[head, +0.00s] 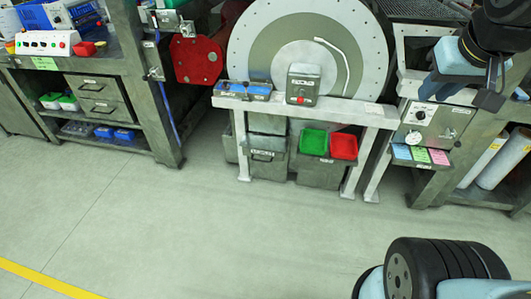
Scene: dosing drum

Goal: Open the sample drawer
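The dosing drum (240,52) is a large pale disc with grey rings, standing behind a white frame. Under the frame's left side is a grey drawer-like box (265,158) with a dark bar handle and a small label; its front looks closed. The label is too small to read, so I cannot tell for sure that it is the sample drawer. The left bench also has two shut grey drawers (98,86) with handles. Part of my arm, black and light blue, shows at the upper right, well away from these boxes.
A green tray (314,141) and a red tray (344,147) sit at the frame's front. A small control box (302,84) stands on its top bar (370,112). A control panel (430,122) is at right. Open floor (200,235) lies in front; my track shows lower right.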

